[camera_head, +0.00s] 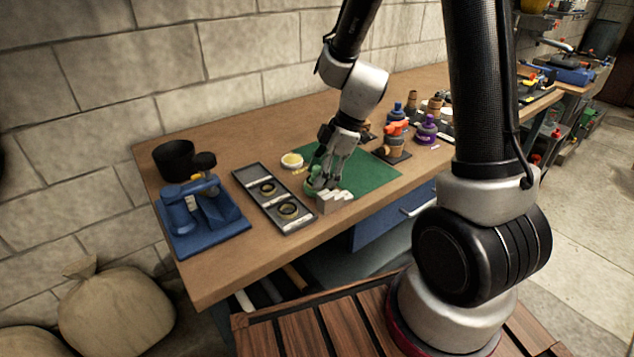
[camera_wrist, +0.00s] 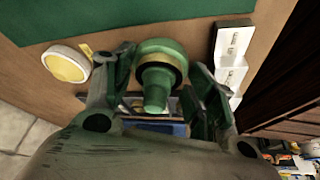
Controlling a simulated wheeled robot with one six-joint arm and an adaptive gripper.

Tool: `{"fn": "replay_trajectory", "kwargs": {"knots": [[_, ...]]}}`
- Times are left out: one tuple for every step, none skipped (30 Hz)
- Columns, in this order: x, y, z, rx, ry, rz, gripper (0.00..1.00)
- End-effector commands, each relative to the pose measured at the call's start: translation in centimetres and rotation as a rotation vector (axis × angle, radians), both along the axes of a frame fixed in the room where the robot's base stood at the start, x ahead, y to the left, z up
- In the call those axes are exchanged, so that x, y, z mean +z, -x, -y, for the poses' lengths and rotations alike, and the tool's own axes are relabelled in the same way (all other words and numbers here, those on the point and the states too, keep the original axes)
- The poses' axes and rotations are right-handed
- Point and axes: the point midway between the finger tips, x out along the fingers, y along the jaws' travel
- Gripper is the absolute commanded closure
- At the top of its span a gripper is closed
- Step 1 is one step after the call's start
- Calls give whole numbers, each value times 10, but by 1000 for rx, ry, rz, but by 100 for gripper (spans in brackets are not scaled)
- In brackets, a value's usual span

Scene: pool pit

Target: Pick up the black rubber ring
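My gripper (camera_head: 322,180) reaches down to the bench at the front left of the green mat. In the wrist view my gripper (camera_wrist: 160,75) has its two fingers apart, one on each side of a green fitting (camera_wrist: 158,88). A dark band (camera_wrist: 157,63) shows around that fitting; I cannot tell whether it is a separate rubber ring. The fitting (camera_head: 312,185) is partly hidden by the fingers in the head view. Two dark rings, a farther one (camera_head: 268,188) and a nearer one (camera_head: 288,210), lie in a long dark tray (camera_head: 252,192) left of my gripper, with brassy tones around them.
White labelled blocks (camera_head: 335,201) stand close to the right of the fitting. A yellow-topped round tin (camera_head: 292,160) is behind it. A blue vise-like tool (camera_head: 200,215) and a black cup (camera_head: 174,159) are at the left. Orange and purple fittings stand right of the green mat (camera_head: 372,175).

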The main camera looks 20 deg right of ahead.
Motion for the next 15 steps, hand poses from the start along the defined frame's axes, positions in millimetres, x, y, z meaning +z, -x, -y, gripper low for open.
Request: {"fn": "replay_trajectory", "kwargs": {"knots": [[0,0,0,0,0,0,55],[0,0,0,0,0,0,61],[0,0,0,0,0,0,66],[0,0,0,0,0,0,66],[0,0,0,0,0,0,66],[0,0,0,0,0,0,67],[0,0,0,0,0,0,67],[0,0,0,0,0,0,69],[0,0,0,0,0,0,69],[0,0,0,0,0,0,69],[0,0,0,0,0,0,69],[1,0,0,0,0,0,69],[1,0,0,0,0,1,69],[3,0,0,1,0,1,69],[7,-1,0,0,-1,3,69]]}}
